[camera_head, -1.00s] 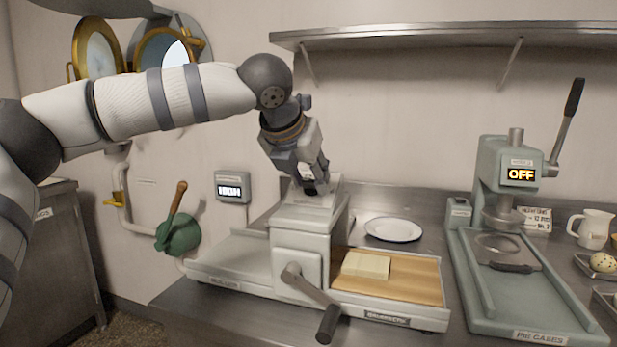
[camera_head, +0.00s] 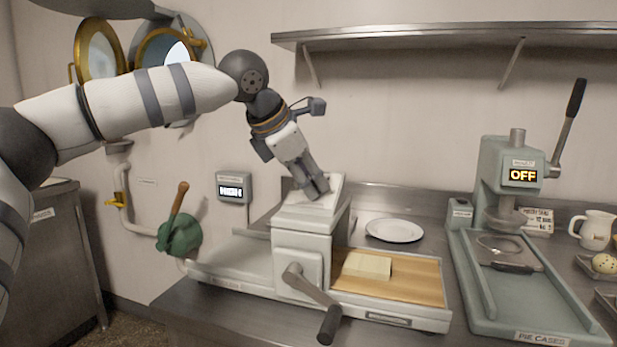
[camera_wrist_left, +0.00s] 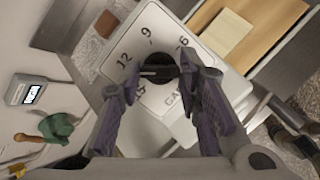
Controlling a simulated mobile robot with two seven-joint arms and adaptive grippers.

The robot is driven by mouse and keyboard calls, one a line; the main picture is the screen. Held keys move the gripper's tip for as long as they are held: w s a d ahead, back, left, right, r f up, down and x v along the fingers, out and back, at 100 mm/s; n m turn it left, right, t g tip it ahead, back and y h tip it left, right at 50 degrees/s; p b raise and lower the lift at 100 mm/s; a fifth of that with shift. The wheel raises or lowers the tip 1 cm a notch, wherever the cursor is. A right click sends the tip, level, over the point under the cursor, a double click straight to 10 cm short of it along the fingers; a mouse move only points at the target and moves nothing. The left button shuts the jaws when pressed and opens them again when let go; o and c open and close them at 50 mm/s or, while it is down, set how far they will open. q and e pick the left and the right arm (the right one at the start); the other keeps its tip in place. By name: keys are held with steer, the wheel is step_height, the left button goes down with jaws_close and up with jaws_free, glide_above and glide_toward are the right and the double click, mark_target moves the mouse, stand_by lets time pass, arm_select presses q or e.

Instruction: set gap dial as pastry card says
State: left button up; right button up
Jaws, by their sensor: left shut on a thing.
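The gap dial is a black knob (camera_wrist_left: 161,71) on a pale plate (camera_wrist_left: 148,32) marked 12, 9 and 6, with "GA" readable beside the knob. It sits on top of the dough sheeter (camera_head: 303,226). My left gripper (camera_head: 317,189) reaches down onto it at a tilt and mostly hides the knob in the head view. In the left wrist view its two fingers (camera_wrist_left: 160,78) are shut on the knob from both sides. The knob's exact pointer setting is unclear. A small printed card (camera_head: 538,220) stands behind the press, its text too small to read. My right gripper is out of view.
A pale dough slab (camera_head: 367,265) lies on the sheeter's wooden board (camera_head: 420,280). The crank handle (camera_head: 328,322) sticks out in front. A plate (camera_head: 394,230) lies behind, and a pie press (camera_head: 512,175) reading OFF stands right. A shelf (camera_head: 450,36) hangs above.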

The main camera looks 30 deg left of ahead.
arm_select(q)
steer(key=shift+m, duration=1)
steer(key=o, duration=1.1)
steer(key=shift+o, duration=0.2)
steer(key=v, duration=1.2)
steer(key=shift+w+a, duration=0.2)
steer(key=shift+a, duration=0.05)
steer(key=shift+r, duration=0.1)
